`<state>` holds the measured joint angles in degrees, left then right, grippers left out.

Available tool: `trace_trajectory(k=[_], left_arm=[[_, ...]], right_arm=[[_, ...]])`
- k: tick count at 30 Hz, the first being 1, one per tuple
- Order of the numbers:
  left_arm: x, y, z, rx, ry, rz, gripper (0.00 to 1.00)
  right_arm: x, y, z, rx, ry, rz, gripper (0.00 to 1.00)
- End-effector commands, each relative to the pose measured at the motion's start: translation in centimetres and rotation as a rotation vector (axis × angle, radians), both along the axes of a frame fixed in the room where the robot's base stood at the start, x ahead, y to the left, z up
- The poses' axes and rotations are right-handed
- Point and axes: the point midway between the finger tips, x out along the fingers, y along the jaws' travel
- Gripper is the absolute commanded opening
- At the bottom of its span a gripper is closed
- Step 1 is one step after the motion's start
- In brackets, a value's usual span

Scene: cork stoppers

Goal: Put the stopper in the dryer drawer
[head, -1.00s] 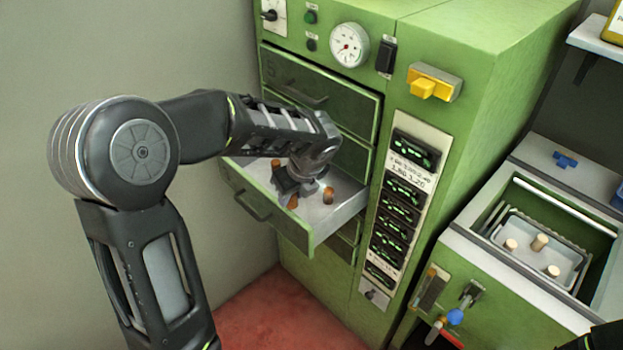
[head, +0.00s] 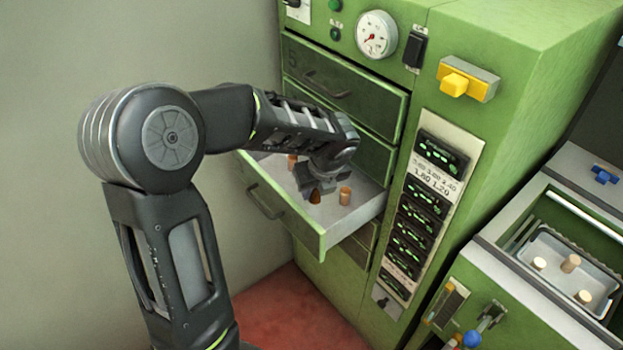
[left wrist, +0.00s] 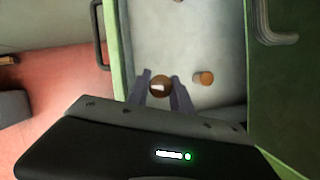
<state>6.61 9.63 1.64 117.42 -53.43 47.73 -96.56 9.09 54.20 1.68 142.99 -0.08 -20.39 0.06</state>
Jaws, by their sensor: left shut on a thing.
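The dryer drawer (head: 295,222) is pulled out of the green cabinet, with a pale floor inside; it also shows in the left wrist view (left wrist: 215,40). My left gripper (head: 313,192) points down inside the drawer. It is shut on a brown cork stopper (head: 315,197), which shows between the fingertips in the left wrist view (left wrist: 160,85). A second stopper (head: 345,195) stands in the drawer just right of the gripper. A third stopper (head: 292,160) is farther back, partly hidden by my arm. I cannot tell whether the held stopper touches the drawer floor. My right gripper is not in view.
Shut drawer fronts (head: 342,90) rise above the open drawer. A panel of green displays (head: 425,205) is to the right. At the far right, a tray (head: 600,262) with a few pale stoppers sits in an open bath. A wall stands at the left.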

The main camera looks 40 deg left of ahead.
Motion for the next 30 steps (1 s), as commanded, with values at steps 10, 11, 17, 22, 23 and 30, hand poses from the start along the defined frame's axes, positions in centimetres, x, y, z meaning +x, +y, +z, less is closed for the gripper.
trace_trajectory(k=[10,11,17,22,23,30], left_arm=[[3.8,5.8,-3.6,0.0,0.004,0.006,0.0],[4.1,6.3,-3.9,0.0,0.005,0.005,0.0],[5.7,8.3,-5.2,-0.001,0.001,0.001,0.0],[5.8,8.5,-5.3,0.0,0.0,0.001,0.0],[5.8,8.5,-5.3,0.0,0.0,0.001,0.0],[6.2,9.1,-5.7,0.0,0.001,0.003,0.0]], right_arm=[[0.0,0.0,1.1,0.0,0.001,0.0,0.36],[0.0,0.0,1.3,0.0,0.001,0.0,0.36],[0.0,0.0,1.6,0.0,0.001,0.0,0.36],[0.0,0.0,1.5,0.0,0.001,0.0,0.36],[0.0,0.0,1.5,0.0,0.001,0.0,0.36],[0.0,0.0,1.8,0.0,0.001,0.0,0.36]])
